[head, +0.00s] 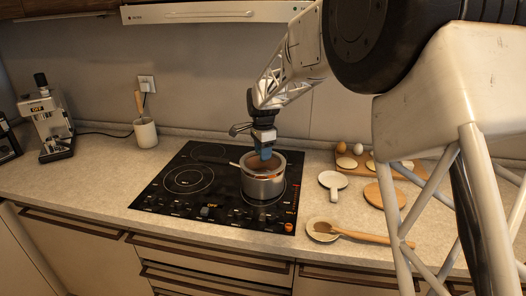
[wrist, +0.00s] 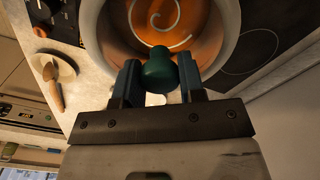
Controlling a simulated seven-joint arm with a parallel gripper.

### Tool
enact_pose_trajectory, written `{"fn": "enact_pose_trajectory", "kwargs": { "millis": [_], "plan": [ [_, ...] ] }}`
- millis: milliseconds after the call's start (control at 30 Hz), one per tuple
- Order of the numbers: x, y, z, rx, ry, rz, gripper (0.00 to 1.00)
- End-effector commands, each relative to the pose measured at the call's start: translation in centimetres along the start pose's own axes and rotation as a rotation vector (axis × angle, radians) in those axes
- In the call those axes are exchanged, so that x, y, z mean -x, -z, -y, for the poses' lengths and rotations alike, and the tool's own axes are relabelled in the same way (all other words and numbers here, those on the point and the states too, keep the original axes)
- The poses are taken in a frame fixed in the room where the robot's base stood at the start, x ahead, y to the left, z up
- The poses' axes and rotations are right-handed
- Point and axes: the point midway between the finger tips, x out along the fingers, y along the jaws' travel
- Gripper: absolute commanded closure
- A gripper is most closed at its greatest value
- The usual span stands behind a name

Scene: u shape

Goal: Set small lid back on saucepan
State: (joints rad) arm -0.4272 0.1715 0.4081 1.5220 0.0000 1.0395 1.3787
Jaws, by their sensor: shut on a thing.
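The saucepan (head: 262,187) is a silver pot on the right part of the black cooktop, with a handle at its left. My gripper (head: 265,153) points down at its opening, its blue fingertips at or just over the rim. In the wrist view, my gripper (wrist: 161,82) is shut on a dark green rounded knob (wrist: 158,70). The saucepan rim (wrist: 92,35) curves around an orange-brown surface (wrist: 195,45) with a pale swirl. I cannot tell whether this surface is a lid or the contents, nor whether the knob belongs to a lid.
The black cooktop (head: 165,205) is clear left of the saucepan. To the right are a white round piece with a short handle (head: 333,181), a round wooden board (head: 386,196), and a cream dish (head: 320,232) with a wooden spoon (head: 365,236). Eggs stand behind. A utensil crock (head: 145,133) stands left.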

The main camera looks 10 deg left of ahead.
Motion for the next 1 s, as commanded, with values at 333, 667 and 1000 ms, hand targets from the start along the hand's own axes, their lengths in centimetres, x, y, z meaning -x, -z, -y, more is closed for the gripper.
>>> {"fn": "enact_pose_trajectory", "kwargs": {
  "millis": [333,667,1000],
  "plan": [
    [-0.6,0.0,0.0,0.0,0.0,0.0,0.93],
    [-0.7,0.0,0.0,0.0,0.0,0.0,0.93],
    [-1.2,0.0,0.0,0.0,0.0,0.0,0.93]
  ]
}}
